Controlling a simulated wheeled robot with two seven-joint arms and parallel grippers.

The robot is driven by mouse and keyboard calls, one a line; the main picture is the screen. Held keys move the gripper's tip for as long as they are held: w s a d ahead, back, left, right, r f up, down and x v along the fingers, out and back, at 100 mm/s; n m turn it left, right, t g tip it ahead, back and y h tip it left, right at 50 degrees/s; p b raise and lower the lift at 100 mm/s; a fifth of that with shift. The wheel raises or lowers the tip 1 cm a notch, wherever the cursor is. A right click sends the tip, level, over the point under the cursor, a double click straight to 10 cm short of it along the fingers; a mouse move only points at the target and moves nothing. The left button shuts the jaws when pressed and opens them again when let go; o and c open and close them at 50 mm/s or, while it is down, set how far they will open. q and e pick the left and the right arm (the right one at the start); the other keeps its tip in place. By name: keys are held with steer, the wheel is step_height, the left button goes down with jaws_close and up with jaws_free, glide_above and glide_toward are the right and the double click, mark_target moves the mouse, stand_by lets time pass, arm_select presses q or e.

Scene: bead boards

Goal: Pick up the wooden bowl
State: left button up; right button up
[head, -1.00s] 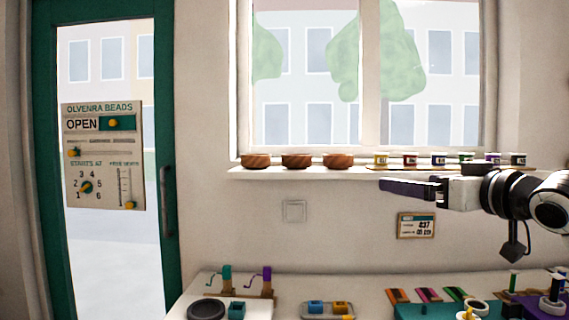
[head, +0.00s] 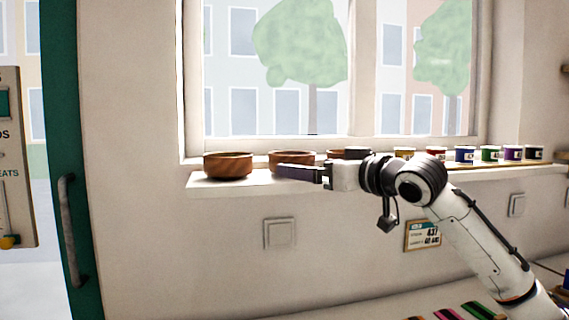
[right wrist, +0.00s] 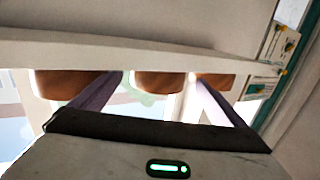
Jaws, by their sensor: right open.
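Three wooden bowls stand in a row on the window sill (head: 205,183): a left bowl (head: 228,168), a middle bowl (head: 291,157) and a third bowl (head: 334,154) mostly hidden behind my gripper. My right gripper (head: 300,173) is open and empty, pointing left in front of the sill, near the middle bowl. In the right wrist view, which is upside down, the middle bowl (right wrist: 157,82) shows between the spread fingers (right wrist: 156,80), with a bowl on either side. I cannot tell the exact gap to it. My left gripper is out of view.
Several small paint-like jars (head: 465,154) stand along the sill to the right. The window is behind the bowls. A wall switch (head: 279,234) and a small price sign (head: 422,235) are below the sill. A green door (head: 70,150) is at the left.

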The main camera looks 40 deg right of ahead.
mark_target(307, 164)
steer(key=shift+w+d+r, duration=0.1)
steer(key=shift+w+r, duration=0.15)
steer(key=shift+w, duration=0.25)
steer(key=shift+w+f+p, duration=0.2)
steer(key=shift+w+p, duration=0.3)
steer(key=shift+w, duration=0.1)
steer(key=shift+w+d, duration=0.1)
steer(key=shift+w, duration=0.1)
steer(key=shift+w+r+p, duration=0.15)
steer(key=shift+w+p, duration=0.05)
steer(key=shift+p, duration=0.15)
steer(key=w+p, duration=0.3)
steer(key=w, duration=0.1)
steer(key=shift+d+r, duration=0.25)
steer(key=shift+d, duration=0.1)
steer(key=shift+w+f, duration=0.25)
steer(key=shift+w, duration=0.15)
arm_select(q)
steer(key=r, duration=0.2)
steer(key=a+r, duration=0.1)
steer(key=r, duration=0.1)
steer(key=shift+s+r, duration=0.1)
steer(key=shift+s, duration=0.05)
arm_select(e)
steer(key=c, duration=0.6)
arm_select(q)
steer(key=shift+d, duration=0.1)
arm_select(e)
steer(key=shift+c, duration=1.3)
